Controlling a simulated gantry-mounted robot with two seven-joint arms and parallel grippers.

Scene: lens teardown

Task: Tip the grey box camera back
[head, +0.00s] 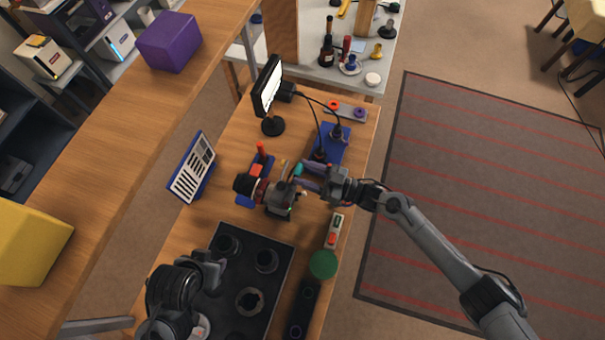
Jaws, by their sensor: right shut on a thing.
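The grey box camera (279,199) sits on the wooden bench, with a dark red-ringed lens (247,185) on its left side. My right gripper (303,181) reaches in from the right at the camera's right side. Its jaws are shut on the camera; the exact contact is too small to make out. My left gripper (214,270) is at the lower left above the black tray, apart from the camera. Its fingertips are too dark and small to show whether they are open.
The black tray (284,245) with round recesses lies in front of the camera. A blue-framed panel (193,167) stands left, a monitor (268,87) behind. A blue mat (331,147), a grey-red device (334,231) and a green disc (323,264) lie along the right side.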

